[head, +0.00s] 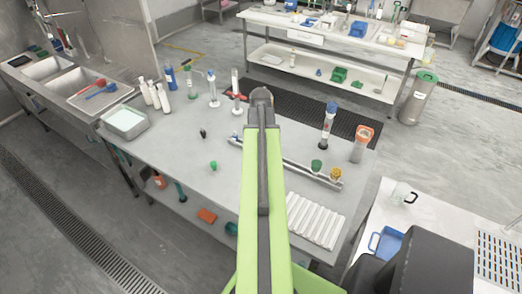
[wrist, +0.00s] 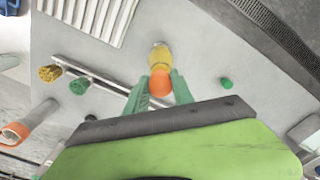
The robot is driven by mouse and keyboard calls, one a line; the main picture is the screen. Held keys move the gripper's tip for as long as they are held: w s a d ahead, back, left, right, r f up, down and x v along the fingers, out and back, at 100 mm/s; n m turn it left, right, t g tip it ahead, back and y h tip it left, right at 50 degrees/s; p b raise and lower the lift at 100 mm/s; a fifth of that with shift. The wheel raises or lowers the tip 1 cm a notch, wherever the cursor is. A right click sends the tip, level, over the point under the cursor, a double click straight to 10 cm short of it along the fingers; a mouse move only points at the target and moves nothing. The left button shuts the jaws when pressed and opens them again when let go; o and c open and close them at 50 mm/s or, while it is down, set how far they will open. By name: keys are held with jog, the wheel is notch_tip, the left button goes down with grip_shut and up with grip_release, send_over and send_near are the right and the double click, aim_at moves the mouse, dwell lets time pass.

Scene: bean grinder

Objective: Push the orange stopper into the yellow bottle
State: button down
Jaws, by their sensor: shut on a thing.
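My gripper (wrist: 160,88) has green fingers on both sides of the orange stopper (wrist: 159,83) and is shut on it in the wrist view. The yellow bottle (wrist: 160,54) shows just beyond the stopper, in line with it. Stopper and bottle meet in the picture, but I cannot tell whether they touch or how deep the stopper sits. In the head view my arm hides the fingers, the stopper and the bottle.
A white ribbed tray (head: 315,219) lies on the grey table, near a metal rail (head: 292,164). A small green piece (head: 213,165) lies on clear surface; it also shows in the wrist view (wrist: 226,83). A blue-topped bottle (head: 329,125) and an orange-topped cylinder (head: 362,144) stand right.

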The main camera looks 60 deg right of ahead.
jog(key=shift+f+b, duration=1.15)
jog(key=shift+f, duration=0.1)
jog(key=c, duration=1)
grip_release()
notch_tip(320, 180, up, 18)
jog(key=p, duration=1.7)
jog(key=shift+f, duration=0.25)
